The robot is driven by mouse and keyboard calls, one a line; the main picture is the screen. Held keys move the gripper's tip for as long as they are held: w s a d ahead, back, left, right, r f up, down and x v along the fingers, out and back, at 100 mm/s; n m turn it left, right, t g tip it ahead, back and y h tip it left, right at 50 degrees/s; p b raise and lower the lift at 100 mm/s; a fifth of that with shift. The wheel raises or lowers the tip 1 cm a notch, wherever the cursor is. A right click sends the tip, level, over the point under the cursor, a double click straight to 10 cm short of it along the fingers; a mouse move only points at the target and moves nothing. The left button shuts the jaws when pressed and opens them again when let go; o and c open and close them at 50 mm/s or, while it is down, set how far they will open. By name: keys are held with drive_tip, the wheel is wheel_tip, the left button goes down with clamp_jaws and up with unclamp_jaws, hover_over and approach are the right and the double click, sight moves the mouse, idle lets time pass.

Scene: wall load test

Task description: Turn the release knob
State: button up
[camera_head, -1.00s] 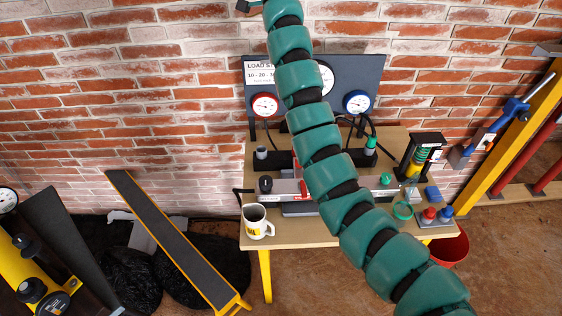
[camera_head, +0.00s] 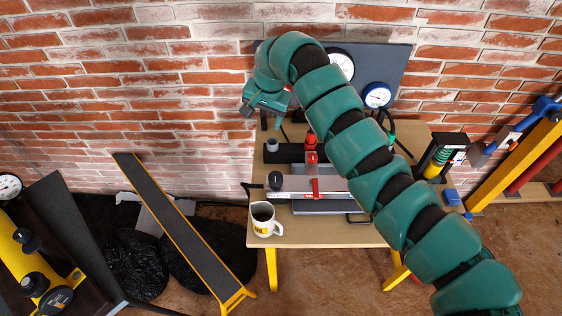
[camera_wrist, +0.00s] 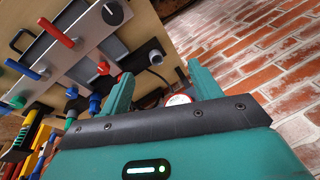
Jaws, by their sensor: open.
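No label on the bench fixture is readable as a release knob, so I cannot tell which control it is. A black round knob (camera_head: 275,180) sits at the left end of the fixture and shows in the wrist view (camera_wrist: 112,12). A red knob (camera_head: 311,142) stands behind it, also in the wrist view (camera_wrist: 103,68). A red lever (camera_head: 315,188) lies in front, also in the wrist view (camera_wrist: 57,32). My gripper (camera_wrist: 159,72) is open and empty, apart from these controls. In the head view it hangs above the bench's back left, by the board.
A white mug (camera_head: 265,222) stands at the table's front left. A red-rimmed gauge (camera_wrist: 180,100) shows behind the fingers. A blue gauge (camera_head: 377,95) is on the board. A green-yellow spring device (camera_head: 440,160) stands at the right. My arm covers much of the bench's right side.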

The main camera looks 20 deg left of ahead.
drive_tip(key=m+g+h, duration=0.1)
drive_tip(key=g+h, duration=0.1)
hover_over(276, 177)
drive_tip(key=f, duration=0.2)
drive_tip(key=shift+m, duration=0.4)
wheel_tip(276, 177, down, 17)
drive_tip(key=p, duration=0.3)
drive_tip(key=shift+f, duration=0.2)
drive_tip(key=shift+a, duration=0.1)
drive_tip(key=c, duration=1)
